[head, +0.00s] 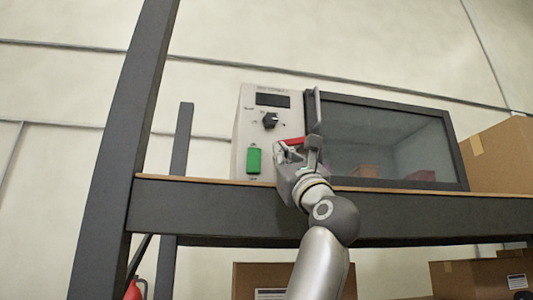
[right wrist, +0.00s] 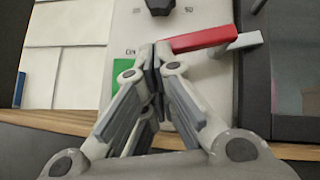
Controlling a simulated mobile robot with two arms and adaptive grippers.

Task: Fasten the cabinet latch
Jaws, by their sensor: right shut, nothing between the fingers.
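The cabinet (head: 241,140) is a light grey box with a dark-framed glass door (head: 390,140) at its right, which looks closed. The latch is a red bar (head: 294,141) between panel and door. In the right wrist view the red latch bar (right wrist: 200,39) lies nearly level, tilted up to the right, with a pale grey tip at the door side. My right gripper (head: 280,152) is shut and empty, in front of the panel. Its fingertips (right wrist: 156,52) are at the bar's left end; I cannot tell whether they touch. My left gripper is not in view.
A black knob (head: 270,120) and a green switch (head: 254,160) are on the panel. A vertical handle (head: 317,112) stands out from the door's left edge. A dark shelf post (head: 120,140) rises at left. A cardboard box (head: 500,155) stands right of the cabinet.

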